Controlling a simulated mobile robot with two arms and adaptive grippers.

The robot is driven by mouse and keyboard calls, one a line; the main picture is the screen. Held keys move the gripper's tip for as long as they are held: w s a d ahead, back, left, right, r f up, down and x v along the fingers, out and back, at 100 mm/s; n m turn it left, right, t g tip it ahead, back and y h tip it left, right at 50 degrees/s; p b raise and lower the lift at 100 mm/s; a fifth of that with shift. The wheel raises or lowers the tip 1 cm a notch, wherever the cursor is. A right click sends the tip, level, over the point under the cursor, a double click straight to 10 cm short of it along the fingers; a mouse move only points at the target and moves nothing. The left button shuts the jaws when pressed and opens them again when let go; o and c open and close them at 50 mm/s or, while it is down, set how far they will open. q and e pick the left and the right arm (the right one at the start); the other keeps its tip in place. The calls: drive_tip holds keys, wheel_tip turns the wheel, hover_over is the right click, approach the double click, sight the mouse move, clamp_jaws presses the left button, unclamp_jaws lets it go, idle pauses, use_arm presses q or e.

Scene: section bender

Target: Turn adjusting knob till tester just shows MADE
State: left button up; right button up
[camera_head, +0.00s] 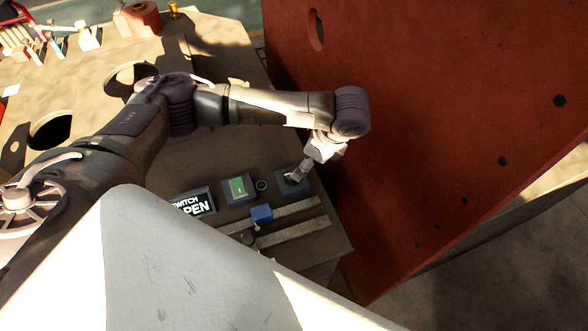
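A dark box (293,186) stands near the right end of the bench, and the end of my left gripper (297,176) reaches down to its top. The gripper hides whatever is on that top, so I cannot make out the adjusting knob. I cannot tell whether the fingers are open or shut, or touching. A black tester display (196,202) to the left has white letters, partly covered, that look like "SWITCH OPEN". A green-faced box (238,188) and a small dark ring (261,185) lie between them. A blue block (262,213) sits by a metal rail (290,212). My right gripper is not in view.
A large red plate (430,120) with holes rises close to the right of the bench and my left wrist. A large pale shape covers the lower foreground. Tools (30,40), a red part (138,20) and a brass piece (174,10) lie at the back left.

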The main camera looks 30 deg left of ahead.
sight(288, 181)
use_arm(q)
drive_tip(key=x, duration=0.6)
drive_tip(key=shift+w+a+f, duration=0.1)
drive_tip(key=shift+f, duration=0.05)
drive_tip(key=shift+a+f, duration=0.15)
drive_tip(key=shift+f, duration=0.15)
drive_tip(key=shift+a+f, duration=0.1)
drive_tip(key=shift+f, duration=0.2)
drive_tip(key=shift+c, duration=1.9)
drive_tip(key=c, duration=0.8)
drive_tip(key=n+p, duration=0.1)
drive_tip(key=p, duration=0.3)
drive_tip(key=shift+r+g, duration=0.3)
drive_tip(key=shift+f+n, duration=0.25)
drive_tip(key=shift+n, duration=0.15)
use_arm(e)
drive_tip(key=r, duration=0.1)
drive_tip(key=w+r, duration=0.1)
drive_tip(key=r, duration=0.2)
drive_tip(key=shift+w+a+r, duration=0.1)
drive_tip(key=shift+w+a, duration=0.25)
